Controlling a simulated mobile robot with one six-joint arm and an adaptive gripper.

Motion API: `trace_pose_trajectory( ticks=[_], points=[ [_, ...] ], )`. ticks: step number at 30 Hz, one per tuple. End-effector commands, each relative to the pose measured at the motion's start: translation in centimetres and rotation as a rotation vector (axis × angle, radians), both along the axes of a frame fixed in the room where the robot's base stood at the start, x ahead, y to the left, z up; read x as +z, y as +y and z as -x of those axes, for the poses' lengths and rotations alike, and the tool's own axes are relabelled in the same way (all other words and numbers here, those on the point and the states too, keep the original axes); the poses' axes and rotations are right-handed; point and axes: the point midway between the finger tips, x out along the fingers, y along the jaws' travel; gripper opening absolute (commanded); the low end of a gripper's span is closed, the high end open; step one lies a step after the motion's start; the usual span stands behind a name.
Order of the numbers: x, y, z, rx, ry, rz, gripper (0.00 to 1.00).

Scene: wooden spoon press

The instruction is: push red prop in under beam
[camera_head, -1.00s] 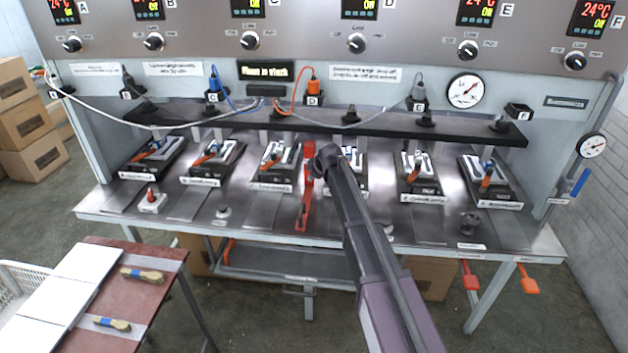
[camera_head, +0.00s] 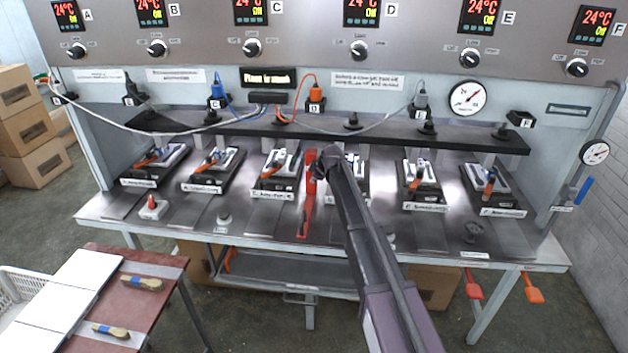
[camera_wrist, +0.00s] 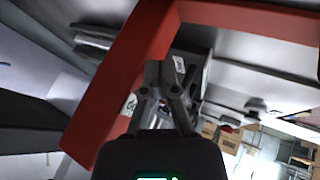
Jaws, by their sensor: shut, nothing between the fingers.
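The red prop (camera_head: 308,205) stands on the steel bench between the third and fourth press stations, its upper end near the front of the long black beam (camera_head: 455,137). In the wrist view, the red prop (camera_wrist: 112,95) fills the upper middle as a slanting bar with a second bar running right. My gripper (camera_wrist: 165,70) is shut and empty, its fingertips close to the prop's inner corner; contact cannot be told. In the head view, my gripper (camera_head: 325,162) is beside the prop's top, mostly hidden by my arm.
Several presses with orange-handled parts line the bench (camera_head: 345,228). A small white block with a red tip (camera_head: 152,209) stands front left, and a dark knob (camera_head: 473,230) front right. Cables hang above the beam. A red side table (camera_head: 160,305) is at lower left.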

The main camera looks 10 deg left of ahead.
Motion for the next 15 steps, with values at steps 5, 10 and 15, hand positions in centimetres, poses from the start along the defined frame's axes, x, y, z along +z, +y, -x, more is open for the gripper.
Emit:
trace_pose_trajectory(
  ticks=[5, 10, 15],
  points=[
    [0.0, 0.0, -2.2, -0.001, -0.001, 0.000, 0.00],
    [0.0, 0.0, -5.5, -0.001, -0.001, -0.001, 0.00],
    [0.0, -0.2, -7.9, 0.000, -0.001, -0.001, 0.00]
  ],
)
